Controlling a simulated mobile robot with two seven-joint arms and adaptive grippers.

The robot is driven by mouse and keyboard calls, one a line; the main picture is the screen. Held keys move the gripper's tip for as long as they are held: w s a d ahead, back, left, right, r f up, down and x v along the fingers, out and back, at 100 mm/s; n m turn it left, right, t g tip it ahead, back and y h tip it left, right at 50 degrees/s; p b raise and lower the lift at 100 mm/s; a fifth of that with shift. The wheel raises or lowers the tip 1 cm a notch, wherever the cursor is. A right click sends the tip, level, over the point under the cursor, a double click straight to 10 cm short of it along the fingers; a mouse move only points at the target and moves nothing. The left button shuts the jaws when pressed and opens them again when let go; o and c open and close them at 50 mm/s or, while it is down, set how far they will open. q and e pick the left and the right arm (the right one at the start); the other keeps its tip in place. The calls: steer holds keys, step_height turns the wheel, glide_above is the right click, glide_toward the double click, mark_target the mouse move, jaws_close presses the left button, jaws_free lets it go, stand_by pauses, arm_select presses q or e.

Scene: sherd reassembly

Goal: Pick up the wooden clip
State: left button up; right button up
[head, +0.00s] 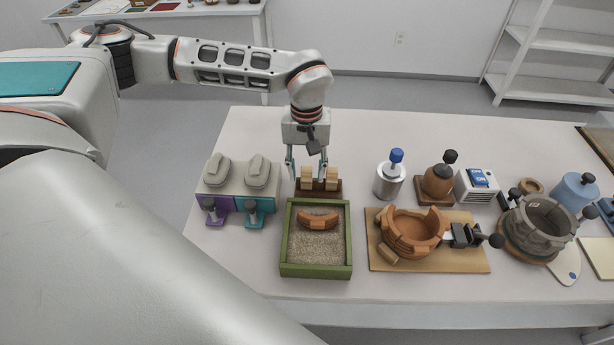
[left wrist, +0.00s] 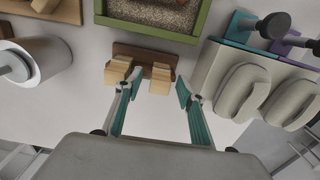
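Light wooden clips stand on a dark brown rack (head: 318,194); the left one (head: 306,178) and the right one (head: 332,177) sit side by side. In the left wrist view they are two pale blocks (left wrist: 117,74) and (left wrist: 160,79) on the brown rack (left wrist: 143,52). My left gripper (head: 306,168) points down at the back of the rack. It is open and empty, with its teal-lined fingers (left wrist: 157,87) spread. In the wrist view the fingertips lie close to the clips; contact cannot be told. My right gripper is not in view.
A green sand tray (head: 287,240) with a terracotta sherd (head: 318,219) stands in front of the rack. Purple and teal dispensers (head: 237,178) stand left. A metal canister (head: 389,181) stands right. A broken terracotta bowl (head: 412,232) rests on a wooden board (head: 440,263).

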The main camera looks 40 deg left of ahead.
arm_select(q)
steer(key=c, duration=0.8)
steer(key=shift+c, duration=0.2)
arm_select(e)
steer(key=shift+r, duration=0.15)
arm_select(q)
steer(key=shift+r, duration=0.1)
